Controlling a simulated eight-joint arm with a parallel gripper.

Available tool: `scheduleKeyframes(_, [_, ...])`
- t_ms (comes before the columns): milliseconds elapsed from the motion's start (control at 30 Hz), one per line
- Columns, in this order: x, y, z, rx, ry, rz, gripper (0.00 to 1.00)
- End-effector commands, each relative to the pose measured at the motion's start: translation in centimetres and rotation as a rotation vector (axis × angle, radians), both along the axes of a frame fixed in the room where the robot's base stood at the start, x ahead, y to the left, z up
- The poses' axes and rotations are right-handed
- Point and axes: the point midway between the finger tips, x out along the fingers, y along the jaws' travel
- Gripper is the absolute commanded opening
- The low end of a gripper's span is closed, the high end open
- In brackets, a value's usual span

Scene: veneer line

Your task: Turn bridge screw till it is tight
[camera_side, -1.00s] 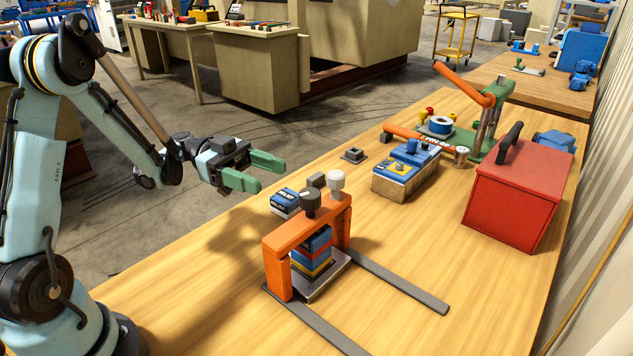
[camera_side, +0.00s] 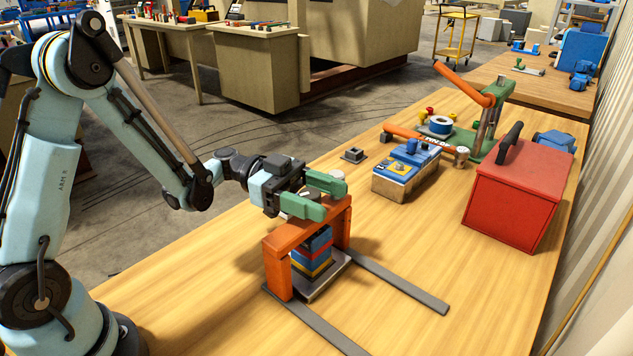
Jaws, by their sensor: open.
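An orange bridge (camera_side: 288,247) stands on the wooden bench, with a stack of coloured blocks (camera_side: 312,256) on a grey plate (camera_side: 327,282) under it. My gripper (camera_side: 331,197) has green fingers, open, at the top of the bridge. The dark screw knob on the bridge is mostly hidden behind the fingers; I cannot tell whether they touch it. A pale knob (camera_side: 337,174) shows just behind the fingers.
Two dark rails (camera_side: 400,282) run from the bridge across the bench. A blue-topped box (camera_side: 405,173), a red toolbox (camera_side: 520,190), and an orange-and-green clamp (camera_side: 490,125) stand to the right. The front right bench is clear.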

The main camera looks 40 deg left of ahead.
Motion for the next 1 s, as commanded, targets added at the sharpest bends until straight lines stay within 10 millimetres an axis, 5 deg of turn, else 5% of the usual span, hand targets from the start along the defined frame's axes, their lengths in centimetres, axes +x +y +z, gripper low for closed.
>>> scheduleKeyframes(267, [0.01, -0.13, 0.00, 0.000, 0.000, 0.000, 0.63])
scheduleKeyframes(600, [0.02, -0.10, 0.00, 0.000, 0.000, 0.000, 0.12])
scheduleKeyframes(1000, [-0.32, -0.12, -0.03, 0.000, 0.000, -0.248, 0.12])
